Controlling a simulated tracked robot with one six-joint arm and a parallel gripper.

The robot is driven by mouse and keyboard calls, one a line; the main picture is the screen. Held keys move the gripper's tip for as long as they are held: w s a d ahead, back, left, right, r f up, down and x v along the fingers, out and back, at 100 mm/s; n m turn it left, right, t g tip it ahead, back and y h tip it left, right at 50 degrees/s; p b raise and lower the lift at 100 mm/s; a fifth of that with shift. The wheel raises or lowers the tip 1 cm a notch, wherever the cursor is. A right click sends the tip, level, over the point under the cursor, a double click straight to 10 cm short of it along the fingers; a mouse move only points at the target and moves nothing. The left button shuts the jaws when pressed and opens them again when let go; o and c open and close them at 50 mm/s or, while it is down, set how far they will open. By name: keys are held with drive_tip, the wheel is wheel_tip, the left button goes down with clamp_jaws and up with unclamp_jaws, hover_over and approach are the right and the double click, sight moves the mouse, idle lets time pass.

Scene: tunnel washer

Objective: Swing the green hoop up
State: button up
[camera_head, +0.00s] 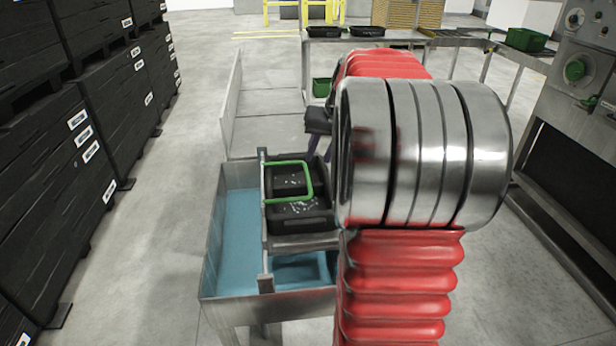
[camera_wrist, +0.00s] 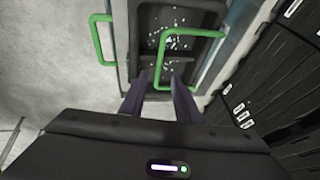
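A green hoop (camera_head: 309,180) reaches from a metal rail across the black tray in the head view. It also shows in the wrist view (camera_wrist: 160,55), at the upper right, over the tray. A second green hoop (camera_wrist: 97,42) stands out to the left of the tray in the wrist view. My gripper (camera_wrist: 159,76) is open, its two purple fingers apart. One corner of the hoop over the tray appears between the fingertips, but I cannot tell how far below them it is. In the head view my gripper (camera_head: 315,142) is partly hidden behind my red and silver arm.
The black tray (camera_head: 302,224) holds small pale bits and sits in a metal trough with blue water (camera_head: 237,235). Stacked black crates (camera_head: 100,110) line the left. A metal table (camera_head: 375,40) stands behind, and a grey machine (camera_head: 575,130) is at the right.

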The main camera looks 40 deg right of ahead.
sight(308, 180)
drive_tip(key=x, duration=1.1)
drive_tip(key=shift+c, duration=0.5)
clamp_jaws()
drive_tip(key=shift+a, duration=0.35)
drive_tip(key=shift+d, duration=0.3)
